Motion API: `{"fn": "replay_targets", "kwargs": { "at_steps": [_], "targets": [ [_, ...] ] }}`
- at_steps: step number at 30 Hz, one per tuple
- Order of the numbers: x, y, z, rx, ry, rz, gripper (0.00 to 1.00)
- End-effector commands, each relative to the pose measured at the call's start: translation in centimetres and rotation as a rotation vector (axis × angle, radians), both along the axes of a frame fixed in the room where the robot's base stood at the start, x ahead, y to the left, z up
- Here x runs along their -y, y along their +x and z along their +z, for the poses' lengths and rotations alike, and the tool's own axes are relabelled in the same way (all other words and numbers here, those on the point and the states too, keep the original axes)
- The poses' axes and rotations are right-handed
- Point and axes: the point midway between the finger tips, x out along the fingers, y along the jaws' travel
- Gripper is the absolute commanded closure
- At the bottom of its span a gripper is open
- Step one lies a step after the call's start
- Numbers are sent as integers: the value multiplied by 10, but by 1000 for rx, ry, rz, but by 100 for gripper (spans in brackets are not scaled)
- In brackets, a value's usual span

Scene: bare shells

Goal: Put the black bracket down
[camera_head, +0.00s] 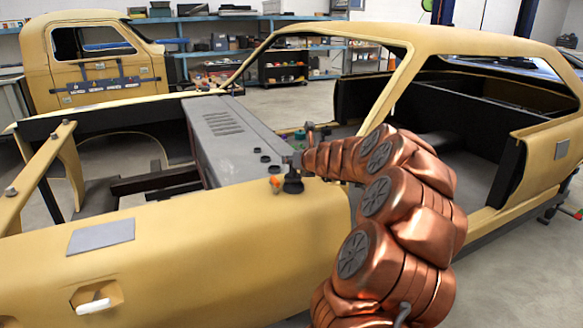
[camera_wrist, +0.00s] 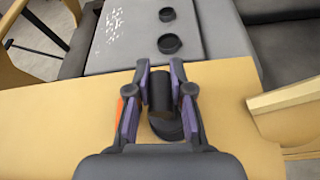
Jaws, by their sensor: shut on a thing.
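The black bracket (camera_wrist: 161,93) stands upright between the two fingers of my gripper (camera_wrist: 160,72) in the wrist view. It has a dark upright post and a wider round foot (camera_wrist: 166,126). In the head view the bracket (camera_head: 293,184) shows at the edge of the tan fender, below my gripper (camera_head: 296,162). My gripper is shut on its post. The foot is at or just above the tan surface; I cannot tell if it touches. The fingers hide part of the post.
A small orange item (camera_head: 275,183) is close beside the bracket on the left. Black round caps (camera_head: 266,159) sit on the grey panel (camera_head: 225,130) behind. A grey plate (camera_head: 101,236) lies on the tan fender (camera_head: 190,230) at left. The fender between is clear.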

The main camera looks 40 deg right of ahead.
Motion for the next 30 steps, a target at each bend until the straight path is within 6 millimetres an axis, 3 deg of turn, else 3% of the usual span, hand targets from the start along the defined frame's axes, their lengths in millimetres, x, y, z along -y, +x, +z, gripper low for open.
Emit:
{"fn": "replay_targets", "kwargs": {
  "at_steps": [7, 23, 24, 30],
  "targets": [
    [0, 0, -22, 0, 2, -1, 100],
    [-1, 0, -28, 0, -1, 1, 100],
    [-1, 0, -27, 0, -2, 1, 75],
    [0, 0, -27, 0, -1, 0, 54]
  ]
}}
